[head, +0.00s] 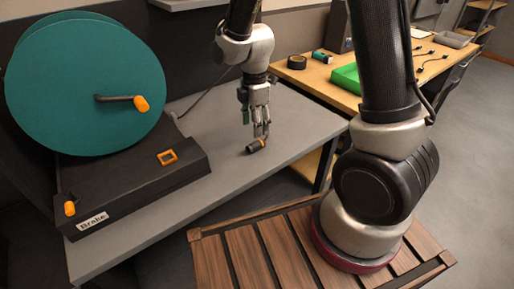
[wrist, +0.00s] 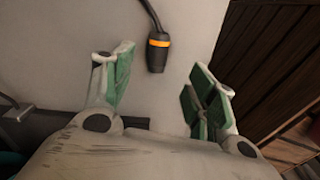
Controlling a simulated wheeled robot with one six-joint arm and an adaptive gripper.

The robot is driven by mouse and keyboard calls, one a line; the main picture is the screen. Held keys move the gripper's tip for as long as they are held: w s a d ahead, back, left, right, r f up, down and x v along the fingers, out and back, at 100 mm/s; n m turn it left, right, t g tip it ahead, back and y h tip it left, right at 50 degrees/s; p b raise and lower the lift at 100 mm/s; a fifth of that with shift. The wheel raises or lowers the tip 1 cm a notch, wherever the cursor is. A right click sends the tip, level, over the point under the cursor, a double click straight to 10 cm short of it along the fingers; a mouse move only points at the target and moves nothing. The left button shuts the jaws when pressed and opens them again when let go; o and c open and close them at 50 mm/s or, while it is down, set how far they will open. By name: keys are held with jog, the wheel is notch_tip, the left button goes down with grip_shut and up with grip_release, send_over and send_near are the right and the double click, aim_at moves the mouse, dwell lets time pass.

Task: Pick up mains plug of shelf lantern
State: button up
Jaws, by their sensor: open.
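The mains plug (head: 256,145) is a small dark cylinder with an orange band, lying on the grey table (head: 230,165). In the wrist view the plug (wrist: 158,52) lies ahead of the fingertips, between their lines, with its dark cable running up out of the picture. My gripper (head: 256,128) points down at the table close to the plug. In the wrist view my gripper (wrist: 160,85) is open, its green-padded fingers apart and nothing between them. I cannot tell its exact height above the table. The shelf lantern is not identifiable in these views.
A large teal reel (head: 75,85) with an orange-handled crank stands on a black base marked "Brake" (head: 130,185) at the left. A wooden bench (head: 320,75) at the back holds a green tray (head: 346,80) and small items. The grey table around the plug is clear.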

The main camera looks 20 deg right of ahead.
aim_at(257, 141)
jog(key=shift+w+a+f+n, duration=0.15)
jog(key=shift+w+n, duration=0.1)
jog(key=shift+n, duration=0.65)
jog(key=f, duration=0.7)
jog(key=shift+s+d+f, duration=0.15)
jog(key=shift+d+f, duration=0.15)
jog(key=shift+d, duration=0.05)
jog(key=c, duration=1.2)
jog(key=shift+o, duration=0.2)
jog(key=shift+r, duration=0.15)
